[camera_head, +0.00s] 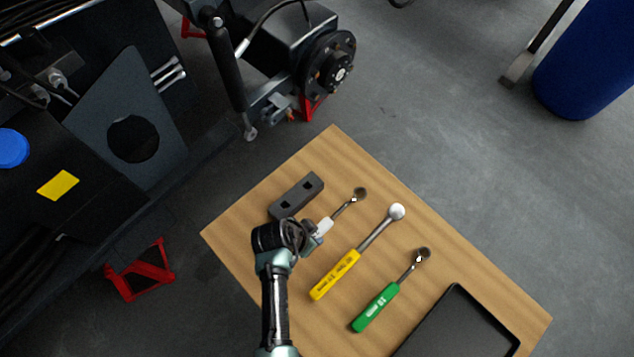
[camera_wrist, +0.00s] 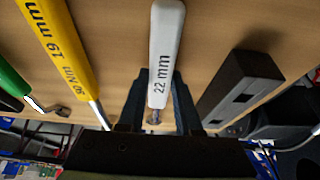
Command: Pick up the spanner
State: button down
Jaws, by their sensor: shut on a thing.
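A white-handled spanner (camera_head: 347,207) marked "22 mm" has its metal head toward the upper right in the head view. My gripper (camera_head: 316,235) is at its handle, over the table. In the wrist view the white handle of this spanner (camera_wrist: 165,40) runs between the two dark fingers of my gripper (camera_wrist: 157,88), which is shut on it. My wrist hides part of the handle in the head view. I cannot tell whether the spanner touches the table. A yellow-handled tool (camera_head: 336,274) and a green-handled tool (camera_head: 376,307) lie to its right.
The wooden table (camera_head: 240,236) carries a dark block (camera_head: 296,196) close to the left of the spanner and a black tray (camera_head: 462,328) at lower right. The chassis (camera_head: 100,170) stands left, with a wheel hub (camera_head: 328,74) beyond. A blue barrel (camera_head: 590,60) stands far right.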

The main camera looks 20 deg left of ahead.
jog(key=shift+r, duration=0.1)
notch_tip(320, 180, up, 10)
dwell(0.6)
jog(key=c, duration=1.2)
grip_release()
grip_shut()
jog(key=w+d+r+n+y, duration=0.1)
jog(key=d+r+n, duration=0.3)
jog(key=d, duration=0.6)
notch_tip(320, 180, up, 3)
jog(key=shift+w+d+f+n+t+y, duration=0.1)
jog(key=shift+w+d+n+t+y, duration=0.25)
jog(key=shift+w, duration=0.3)
